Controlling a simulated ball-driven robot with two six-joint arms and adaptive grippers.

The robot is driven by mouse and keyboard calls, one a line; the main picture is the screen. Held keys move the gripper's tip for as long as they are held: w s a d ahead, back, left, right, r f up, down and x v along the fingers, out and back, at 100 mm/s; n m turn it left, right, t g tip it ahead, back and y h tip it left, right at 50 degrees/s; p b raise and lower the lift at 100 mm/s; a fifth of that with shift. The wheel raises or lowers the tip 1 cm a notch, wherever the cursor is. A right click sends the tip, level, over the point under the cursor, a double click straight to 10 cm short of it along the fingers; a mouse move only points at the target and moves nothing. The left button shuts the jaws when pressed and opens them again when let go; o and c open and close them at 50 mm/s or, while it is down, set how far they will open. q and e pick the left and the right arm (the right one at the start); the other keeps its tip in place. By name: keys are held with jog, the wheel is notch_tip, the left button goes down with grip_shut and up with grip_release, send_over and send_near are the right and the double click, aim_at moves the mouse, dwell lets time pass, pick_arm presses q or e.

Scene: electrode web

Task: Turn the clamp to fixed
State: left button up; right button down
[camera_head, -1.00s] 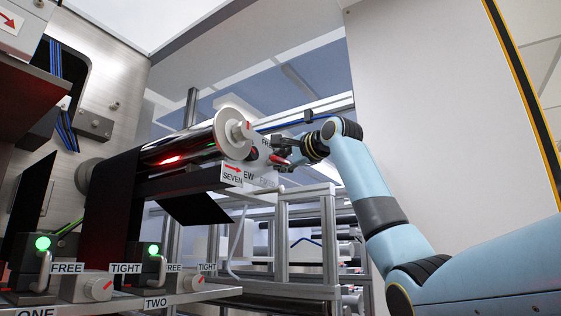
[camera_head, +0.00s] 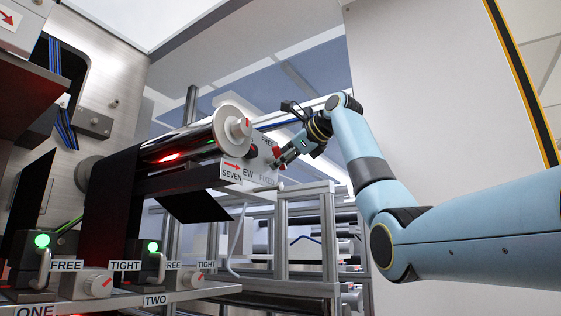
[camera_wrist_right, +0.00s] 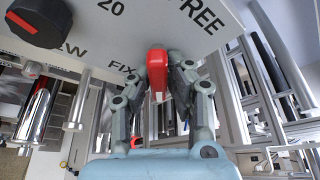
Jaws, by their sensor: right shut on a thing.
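The clamp is a red lever (camera_wrist_right: 157,75) on a pale panel (camera_wrist_right: 110,35) marked FREE and FIXED in the right wrist view. My right gripper (camera_wrist_right: 158,72) is shut on this lever, with one finger on each side. The fingers partly cover the word FIXED, next to the lever. In the head view the right gripper (camera_head: 280,160) is at the right end of the roller unit, at the panel (camera_head: 262,165) with FREE above and FIXED below. The lever is small there and partly hidden by the fingers. My left gripper is not in view.
A black knob (camera_wrist_right: 37,20) with a red mark is on the same panel. A shiny roller (camera_head: 180,148) with a white end disc (camera_head: 234,130) lies left of the gripper. A metal frame (camera_head: 305,195) stands below. Two FREE/TIGHT knobs (camera_head: 98,285) are at lower left.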

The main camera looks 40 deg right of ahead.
jog(key=m+y, duration=0.1)
jog(key=m+g+y, duration=0.1)
jog(key=m, duration=0.1)
jog(key=shift+a+f+m+g, duration=0.15)
jog(key=shift+f+m+g, duration=0.15)
jog(key=shift+f, duration=0.05)
jog(key=shift+m+y, duration=0.6)
jog(key=shift+m, duration=0.3)
jog(key=shift+s+a, duration=0.1)
jog(key=shift+r, duration=0.1)
jog(key=c, duration=1.3)
grip_release()
jog(key=shift+r, duration=0.1)
jog(key=v, duration=1.2)
jog(key=shift+r, duration=0.1)
